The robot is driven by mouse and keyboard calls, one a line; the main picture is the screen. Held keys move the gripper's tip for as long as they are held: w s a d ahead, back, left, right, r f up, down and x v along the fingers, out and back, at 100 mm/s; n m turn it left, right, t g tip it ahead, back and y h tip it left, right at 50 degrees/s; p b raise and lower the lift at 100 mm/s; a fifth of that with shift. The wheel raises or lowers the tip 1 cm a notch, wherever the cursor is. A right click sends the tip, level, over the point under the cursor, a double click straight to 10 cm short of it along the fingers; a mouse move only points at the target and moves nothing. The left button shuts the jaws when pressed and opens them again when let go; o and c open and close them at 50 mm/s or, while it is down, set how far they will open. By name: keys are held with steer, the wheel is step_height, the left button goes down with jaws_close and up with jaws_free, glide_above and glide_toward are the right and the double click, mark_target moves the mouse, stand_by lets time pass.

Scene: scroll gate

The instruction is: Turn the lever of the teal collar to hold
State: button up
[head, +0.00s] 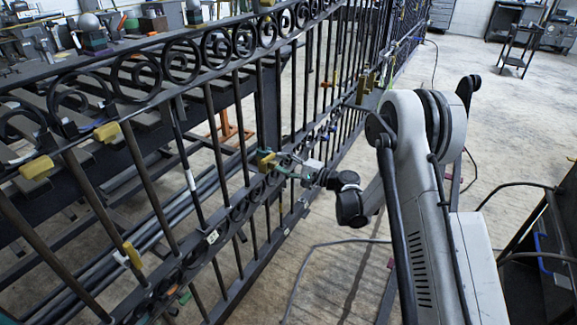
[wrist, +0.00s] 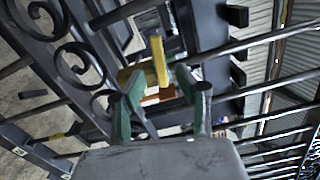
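My gripper (head: 285,167) is at the gate's lower scroll rail in the head view, by a yellow piece (head: 265,160). In the wrist view my gripper (wrist: 162,84) has its two green-tipped fingers spread apart. An upright yellow lever (wrist: 158,60) with a yellow block at its left stands in the gap, at or just beyond the fingertips. I cannot tell whether the fingers touch it. No collar shows clearly as teal; the collar under this lever is mostly hidden. A small green piece (head: 185,297) lies low on the gate, too small to identify.
The dark iron gate (head: 208,105) with scrolls and bars runs across the head view. Other yellow pieces sit on it, such as one at the left (head: 38,168) and one lower down (head: 130,256). A workbench stands behind it.

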mark_target(270, 156)
steer(key=shift+x, duration=2.7)
jaws_close()
steer(key=shift+w+d+r+m, duration=0.1)
steer(key=shift+r+m, duration=0.1)
steer(key=shift+m, duration=0.55)
steer(key=shift+r+m, duration=0.2)
steer(key=shift+m, duration=0.55)
